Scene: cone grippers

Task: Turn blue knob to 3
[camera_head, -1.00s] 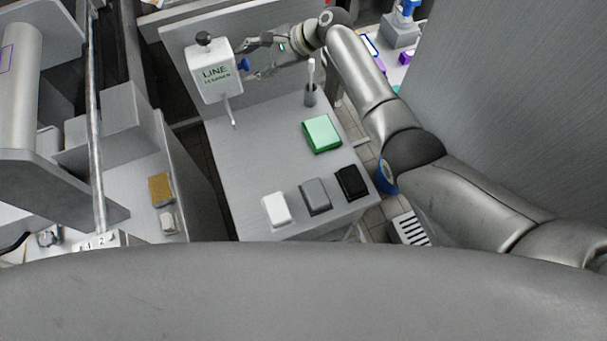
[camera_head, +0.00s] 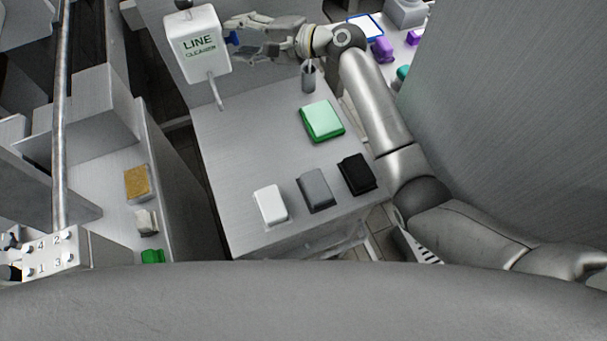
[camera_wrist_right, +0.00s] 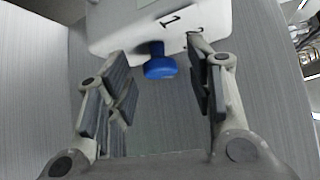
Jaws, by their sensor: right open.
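The blue knob (camera_wrist_right: 160,62) sticks out of the side of the white box (camera_wrist_right: 120,28) in the right wrist view. A black "1" is printed on the box beside the knob, and another mark is partly hidden by a finger. My right gripper (camera_wrist_right: 155,75) is open, with the knob between its fingertips, visibly apart from both finger pads.
The grey table (camera_head: 240,150) holds a green block (camera_head: 322,121), white (camera_head: 270,203), grey (camera_head: 315,190) and black (camera_head: 356,173) blocks, and a dark cup (camera_head: 308,78). A numbered panel (camera_head: 55,255) is at the lower left. The table's middle is clear.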

